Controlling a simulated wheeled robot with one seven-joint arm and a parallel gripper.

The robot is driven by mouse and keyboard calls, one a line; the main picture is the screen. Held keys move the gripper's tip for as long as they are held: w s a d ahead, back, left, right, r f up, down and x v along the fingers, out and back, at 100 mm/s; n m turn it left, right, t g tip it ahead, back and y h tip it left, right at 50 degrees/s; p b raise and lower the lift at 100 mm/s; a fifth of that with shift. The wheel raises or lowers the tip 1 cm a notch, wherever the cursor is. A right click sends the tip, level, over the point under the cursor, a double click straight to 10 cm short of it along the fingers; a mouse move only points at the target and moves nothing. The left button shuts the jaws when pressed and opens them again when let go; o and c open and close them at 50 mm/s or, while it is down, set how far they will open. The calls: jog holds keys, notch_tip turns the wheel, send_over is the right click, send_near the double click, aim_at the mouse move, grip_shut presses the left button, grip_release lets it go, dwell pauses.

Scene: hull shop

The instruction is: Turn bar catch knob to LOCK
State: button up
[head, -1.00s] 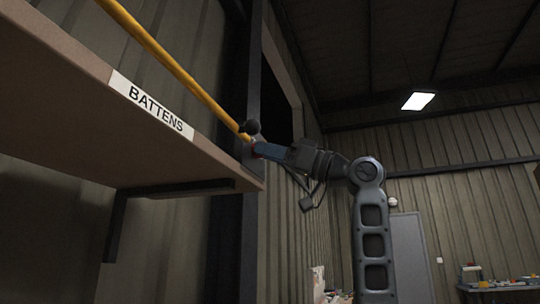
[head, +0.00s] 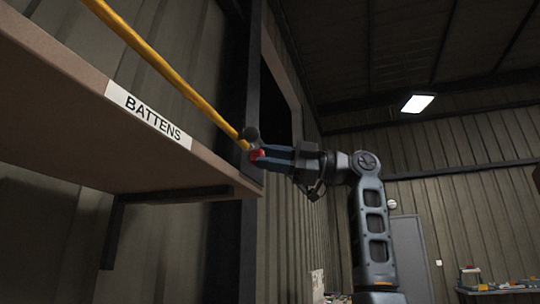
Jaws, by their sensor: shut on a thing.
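The bar catch knob (head: 257,155) is a small red piece at the right end of the yellow bar (head: 170,72), beside a dark upright post. My gripper (head: 266,157) is shut on the knob, reaching in from the right. The fingers hide part of the knob, and I cannot read any LOCK mark or tell which way the knob points.
A shelf labelled BATTENS (head: 60,105) runs along the left, its right end close below my gripper. A dark post (head: 252,60) stands behind the bar's end. The space right of my arm is open, with a grey door (head: 409,250) far back.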

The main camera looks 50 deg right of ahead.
jog(key=shift+r+n+g+p, duration=0.1)
jog(key=shift+n+g+p, duration=0.55)
jog(key=shift+n, duration=1.05)
jog(key=o, duration=1)
jog(key=shift+o, duration=0.2)
jog(key=b+v, duration=0.1)
jog(key=v, duration=0.7)
jog(key=shift+a, duration=0.1)
